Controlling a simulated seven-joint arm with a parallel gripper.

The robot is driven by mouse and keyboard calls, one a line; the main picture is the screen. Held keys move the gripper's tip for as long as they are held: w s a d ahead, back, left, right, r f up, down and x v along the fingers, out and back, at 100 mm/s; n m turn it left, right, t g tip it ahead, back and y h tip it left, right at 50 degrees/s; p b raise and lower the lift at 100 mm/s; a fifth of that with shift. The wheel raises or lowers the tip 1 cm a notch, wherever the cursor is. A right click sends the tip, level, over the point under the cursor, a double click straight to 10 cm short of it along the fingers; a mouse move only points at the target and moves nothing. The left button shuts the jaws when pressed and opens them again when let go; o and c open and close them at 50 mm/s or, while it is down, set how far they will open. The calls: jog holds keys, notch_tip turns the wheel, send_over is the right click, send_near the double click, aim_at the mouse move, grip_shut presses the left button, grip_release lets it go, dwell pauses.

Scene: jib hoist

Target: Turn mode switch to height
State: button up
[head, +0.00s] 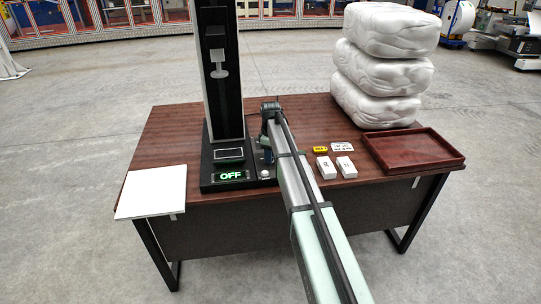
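The hoist device stands on the table with a tall dark column (224,75) and a black base (210,178). A green "OFF" display (231,175) is lit on the base's front, with a small dark screen (229,154) above it. A small pale round knob (265,173) is at the base's right front. I cannot tell whether it is the mode switch. The end of my arm with my gripper (268,112) is just right of the column, over the base's right side. Its fingers are hidden or too small to make out. My arm covers part of the base's right edge.
A white plate (152,191) overhangs the table's left front. Right of my arm lie two white blocks (336,167), a yellow label (320,150) and a white label (342,145). A red-brown tray (455,157) and stacked white wrapped bundles (385,75) stand at the right.

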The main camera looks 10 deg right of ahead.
grip_shut()
jog(key=shift+m, duration=0.3)
jog(key=m, duration=0.5)
jog(key=shift+a+m, duration=0.1)
jog(key=shift+m, duration=0.2)
jog(key=m, duration=0.5)
jog(key=shift+m, duration=0.4)
jog(key=shift+o, duration=1.5)
grip_release()
